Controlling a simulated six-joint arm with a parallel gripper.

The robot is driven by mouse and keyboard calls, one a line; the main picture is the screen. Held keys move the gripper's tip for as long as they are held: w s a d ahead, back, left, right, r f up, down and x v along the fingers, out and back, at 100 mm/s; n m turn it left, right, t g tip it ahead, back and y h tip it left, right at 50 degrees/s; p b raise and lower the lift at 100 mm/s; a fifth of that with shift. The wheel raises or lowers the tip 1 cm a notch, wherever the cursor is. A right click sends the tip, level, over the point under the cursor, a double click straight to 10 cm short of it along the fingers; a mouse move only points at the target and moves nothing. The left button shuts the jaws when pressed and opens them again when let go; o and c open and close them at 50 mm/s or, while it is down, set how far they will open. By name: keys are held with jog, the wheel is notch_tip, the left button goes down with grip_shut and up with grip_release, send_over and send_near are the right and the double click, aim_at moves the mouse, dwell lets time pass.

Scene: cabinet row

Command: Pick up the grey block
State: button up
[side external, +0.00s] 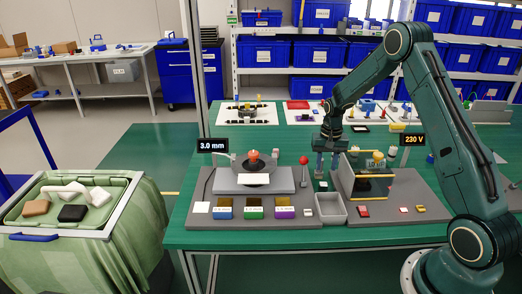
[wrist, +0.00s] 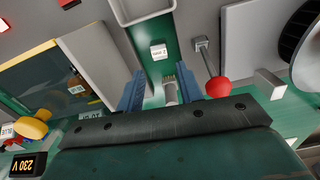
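My gripper (wrist: 163,88) points down over the green strip between two grey boards, with its two blue fingers apart. In the side external view my gripper (side external: 332,174) hangs above the table, behind a small open tray. A small grey piece (wrist: 170,92) shows between the fingers in the wrist view. I cannot tell whether it is the grey block or whether it touches a finger. A small light block with a printed label (wrist: 158,52) lies on the green strip ahead of the fingers; it also shows in the side external view (side external: 323,185).
A red ball-topped lever (side external: 303,160) stands close beside my gripper. The grey tray (side external: 330,219) is in front. The left board carries a round fixture and coloured blocks (side external: 254,212); the right board holds an upright panel (side external: 347,176) with yellow bars.

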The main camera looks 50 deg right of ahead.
aim_at(323, 183)
jog(key=shift+f, duration=2.1)
jog(key=shift+f, duration=0.1)
jog(key=shift+f, duration=2.45)
jog(key=shift+c, duration=0.5)
grip_shut()
